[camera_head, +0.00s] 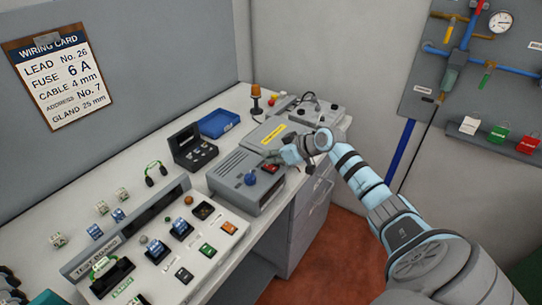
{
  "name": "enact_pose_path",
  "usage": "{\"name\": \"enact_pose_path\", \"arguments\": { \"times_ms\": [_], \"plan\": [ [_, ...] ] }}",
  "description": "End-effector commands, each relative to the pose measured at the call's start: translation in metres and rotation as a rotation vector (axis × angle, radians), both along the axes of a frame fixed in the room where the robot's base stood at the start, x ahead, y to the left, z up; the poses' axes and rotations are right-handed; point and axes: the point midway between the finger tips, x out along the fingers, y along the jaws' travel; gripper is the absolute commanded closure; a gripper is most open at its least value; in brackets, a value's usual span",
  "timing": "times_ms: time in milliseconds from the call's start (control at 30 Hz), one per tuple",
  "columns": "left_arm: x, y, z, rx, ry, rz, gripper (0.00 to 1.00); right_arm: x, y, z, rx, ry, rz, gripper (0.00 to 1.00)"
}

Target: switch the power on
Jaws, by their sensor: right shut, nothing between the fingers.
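A grey power unit (232,178) with a slotted top stands on the bench in the middle of the view. A blue knob (251,179) sits on its front part, and a small red switch (270,168) is to the right of the knob. I cannot tell which way the switch is set. My right gripper (274,157) is shut and empty, with its tips just above and behind the red switch. I cannot tell whether they touch it.
The test board (130,262) with several modules lies in front at left. A black open case (193,148), a blue tray (219,123) and a grey box with a yellow label (270,132) stand behind the unit. A wiring card (62,75) hangs on the wall.

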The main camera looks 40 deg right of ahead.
Motion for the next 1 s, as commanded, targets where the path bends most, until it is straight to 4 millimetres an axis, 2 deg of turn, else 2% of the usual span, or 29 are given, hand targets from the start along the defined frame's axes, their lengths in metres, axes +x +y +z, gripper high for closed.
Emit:
{"name": "enact_pose_path", "arguments": {
  "times_ms": [267, 400, 667, 1000],
  "plan": [
    [0.0, 0.0, -0.001, 0.0, 0.0, 0.0, 0.56, 0.0, 0.0, -0.001, 0.0, -0.001, 0.0, 1.0],
    [0.0, 0.0, -0.013, 0.0, 0.0, 0.0, 0.56, 0.004, 0.002, -0.013, 0.002, -0.002, 0.0, 1.0],
    [0.0, 0.0, -0.008, 0.0, 0.0, 0.0, 0.56, 0.002, 0.001, -0.01, 0.0, 0.002, -0.001, 1.0],
    [0.0, 0.0, 0.001, 0.0, 0.0, 0.0, 0.56, -0.013, -0.003, -0.01, -0.002, 0.008, -0.001, 1.0]
  ]
}}
